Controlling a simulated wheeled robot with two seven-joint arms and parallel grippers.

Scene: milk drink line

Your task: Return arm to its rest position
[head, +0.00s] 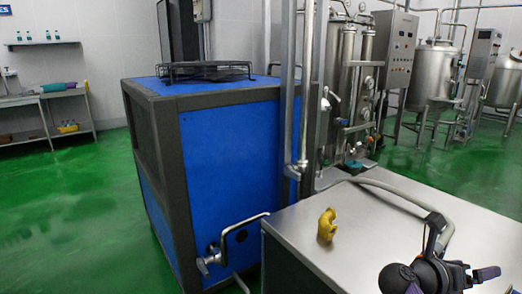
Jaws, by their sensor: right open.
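My right gripper (440,274) shows at the bottom right, dark with purple parts, over the near right part of the steel table (290,222). It is open, and I see nothing held in it. The lower part of it is cut off by the picture's edge. My left gripper is not in view. A small yellow object (327,224) stands on the steel table, to the left of my right gripper and apart from it.
A grey hose (405,195) curves over the table behind my right gripper. A large blue machine (225,165) with a tap stands left of the table. Pipes (307,90) and steel tanks (432,72) stand behind. Green floor (70,220) is clear at left.

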